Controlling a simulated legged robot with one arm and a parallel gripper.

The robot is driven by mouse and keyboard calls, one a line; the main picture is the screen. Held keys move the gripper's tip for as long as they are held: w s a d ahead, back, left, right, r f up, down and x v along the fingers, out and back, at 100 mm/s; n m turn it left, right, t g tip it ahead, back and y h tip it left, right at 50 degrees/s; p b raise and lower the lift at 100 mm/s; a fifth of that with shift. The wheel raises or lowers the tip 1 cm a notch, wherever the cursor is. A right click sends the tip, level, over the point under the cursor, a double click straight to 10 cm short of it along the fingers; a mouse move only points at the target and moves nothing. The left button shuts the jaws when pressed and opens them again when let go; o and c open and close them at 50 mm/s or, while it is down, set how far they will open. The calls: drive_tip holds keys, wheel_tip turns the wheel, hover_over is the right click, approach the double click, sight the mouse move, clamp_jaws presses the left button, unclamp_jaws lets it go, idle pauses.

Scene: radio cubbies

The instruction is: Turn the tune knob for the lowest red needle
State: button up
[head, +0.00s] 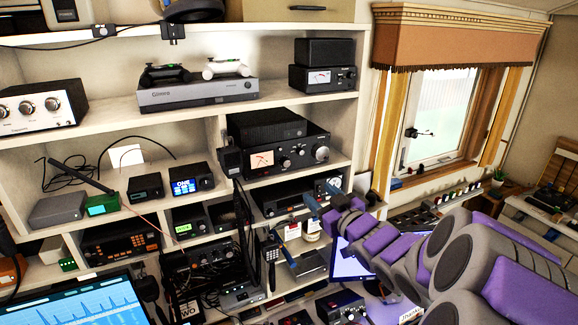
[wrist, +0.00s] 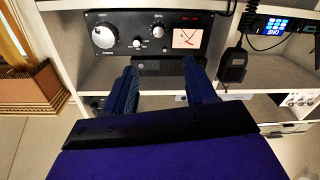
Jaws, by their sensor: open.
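A black radio unit (head: 280,143) with a white meter (head: 261,158) sits on the middle shelf. Its face has a large knob (head: 322,153) and smaller knobs. In the wrist view, which looks inverted, the unit shows its large silver knob (wrist: 103,37), two small knobs (wrist: 157,31) (wrist: 137,43) and the meter (wrist: 187,38) with a red needle standing at a slant. The knob labels are too small to read. My gripper (wrist: 160,66) is open and empty, its two blue fingers apart in front of the unit, touching no knob. In the head view my gripper (head: 298,224) shows lower right of the unit.
Another metered box (head: 322,78) stands on the shelf above, and a black radio (head: 290,198) sits below. A hand microphone (wrist: 232,66) hangs beside the meter side. A window (head: 435,115) is at right.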

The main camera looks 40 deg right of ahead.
sight(287, 164)
drive_tip(key=w+d, duration=0.1)
drive_tip(key=w, duration=0.4)
drive_tip(key=w+d+p, duration=0.1)
drive_tip(key=w, duration=0.5)
drive_tip(key=w+d, duration=0.1)
drive_tip(key=w, duration=0.4)
drive_tip(key=shift+w+d+r+p, duration=0.1)
drive_tip(key=shift+w+d+p, duration=0.2)
drive_tip(key=shift+w+p, duration=0.1)
